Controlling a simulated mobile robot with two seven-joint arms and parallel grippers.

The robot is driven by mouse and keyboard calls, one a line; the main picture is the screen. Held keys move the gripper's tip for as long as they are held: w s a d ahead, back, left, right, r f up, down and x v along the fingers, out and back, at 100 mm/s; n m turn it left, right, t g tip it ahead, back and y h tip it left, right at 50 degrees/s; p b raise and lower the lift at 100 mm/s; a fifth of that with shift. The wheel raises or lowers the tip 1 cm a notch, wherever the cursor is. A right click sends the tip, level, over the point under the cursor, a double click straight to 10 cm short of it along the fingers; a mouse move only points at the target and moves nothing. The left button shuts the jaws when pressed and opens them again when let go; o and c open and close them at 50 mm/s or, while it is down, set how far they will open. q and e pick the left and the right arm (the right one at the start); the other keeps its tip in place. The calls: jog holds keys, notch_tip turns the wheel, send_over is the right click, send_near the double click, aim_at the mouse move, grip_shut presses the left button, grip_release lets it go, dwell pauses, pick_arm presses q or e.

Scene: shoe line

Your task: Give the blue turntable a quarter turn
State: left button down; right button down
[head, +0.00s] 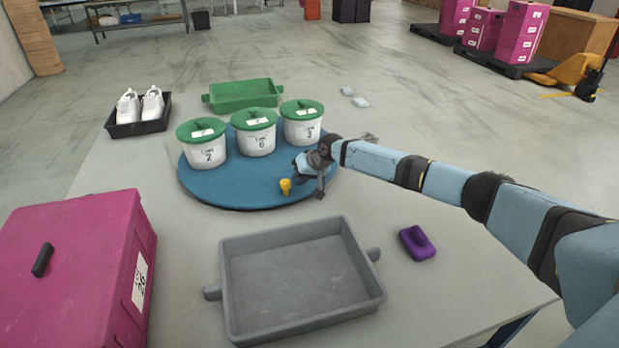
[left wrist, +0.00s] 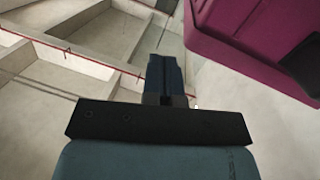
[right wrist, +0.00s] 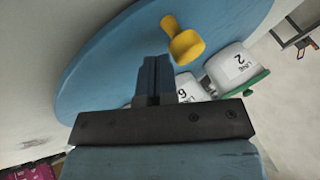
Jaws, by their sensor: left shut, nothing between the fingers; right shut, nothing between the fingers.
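The blue turntable (head: 235,188) lies on the grey table and bears three white tubs (head: 257,141) with green lids, standing toward its back. A yellow peg (head: 286,187) stands near its front right rim; it also shows in the right wrist view (right wrist: 187,46). My right gripper (head: 320,190) is over the turntable's right edge, to the right of the peg. Its shut fingers (right wrist: 154,72) hold nothing and show apart from the peg. My left gripper is outside the head view; its shut, empty fingers (left wrist: 165,72) show in the left wrist view.
A grey tray (head: 300,276) and a purple object (head: 416,243) lie in front. A magenta box (head: 75,250) stands front left. A black tray (head: 139,126) with white shoes and a green tray (head: 243,94) are behind. Bare table lies between turntable and grey tray.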

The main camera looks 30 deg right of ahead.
pick_arm(q)
jog(key=shift+r, duration=0.25)
pick_arm(e)
jog(key=shift+a, duration=0.15)
